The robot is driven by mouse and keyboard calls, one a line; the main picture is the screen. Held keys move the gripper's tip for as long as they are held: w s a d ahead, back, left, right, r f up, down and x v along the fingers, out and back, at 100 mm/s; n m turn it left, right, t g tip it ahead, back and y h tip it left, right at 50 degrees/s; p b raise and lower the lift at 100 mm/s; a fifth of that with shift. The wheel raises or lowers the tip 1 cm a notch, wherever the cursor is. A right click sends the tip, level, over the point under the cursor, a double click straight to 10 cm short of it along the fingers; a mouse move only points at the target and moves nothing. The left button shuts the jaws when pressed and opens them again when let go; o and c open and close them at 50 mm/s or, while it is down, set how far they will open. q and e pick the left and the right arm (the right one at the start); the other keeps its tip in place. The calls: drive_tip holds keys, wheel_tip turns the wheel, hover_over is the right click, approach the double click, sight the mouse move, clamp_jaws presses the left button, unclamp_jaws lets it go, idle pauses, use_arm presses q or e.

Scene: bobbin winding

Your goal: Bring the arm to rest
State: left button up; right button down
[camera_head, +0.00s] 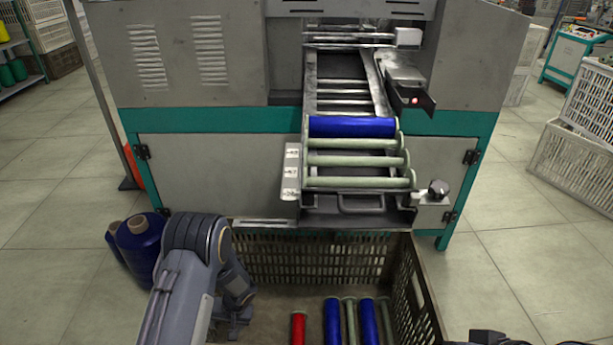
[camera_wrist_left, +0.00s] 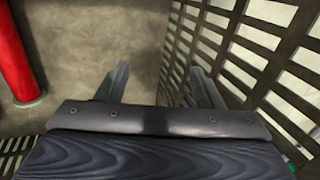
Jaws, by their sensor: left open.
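My left arm (camera_head: 190,265) comes in from the lower left and reaches down over the left part of the slatted crate (camera_head: 315,258). In the left wrist view my left gripper (camera_wrist_left: 160,80) is open. Its two fingers are apart with nothing between them, above the crate floor and close to the crate's slatted wall (camera_wrist_left: 235,50). A red bobbin (camera_head: 298,328) lies in the crate and also shows at the left of the left wrist view (camera_wrist_left: 18,60), apart from the fingers. My right gripper is not seen.
Blue bobbins (camera_head: 332,320) and a pale green one (camera_head: 351,322) lie in the crate. The machine's rack (camera_head: 345,205) behind it holds a blue bobbin (camera_head: 352,127) and pale green ones (camera_head: 355,160). Large blue spools (camera_head: 139,245) stand left of my arm.

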use_arm(q)
drive_tip(key=s+a+r+n+t+h, duration=0.1)
drive_tip(key=s+r, duration=0.2)
drive_tip(key=r, duration=0.6)
drive_tip(key=s+a+r+n+h, duration=0.1)
drive_tip(key=s+r+h, duration=0.1)
drive_tip(key=r, duration=0.7)
drive_tip(key=s+r+n+t+h, duration=0.1)
drive_tip(key=s+r, duration=0.2)
drive_tip(key=r, duration=0.7)
drive_tip(key=s+d+r+m+t+h, duration=0.1)
drive_tip(key=s+d+r+t+h, duration=0.1)
drive_tip(key=s+r, duration=0.5)
drive_tip(key=s+d+r+m+t+h, duration=0.1)
drive_tip(key=s+d+r+t+h, duration=0.15)
drive_tip(key=s, duration=0.75)
wheel_tip(320, 180, up, 37)
drive_tip(key=p, duration=3.6)
drive_tip(key=shift+s+g+y+p, duration=0.2)
drive_tip(key=shift+g+y+p, duration=0.15)
drive_tip(key=shift+g+y, duration=0.1)
drive_tip(key=shift+r, duration=0.1)
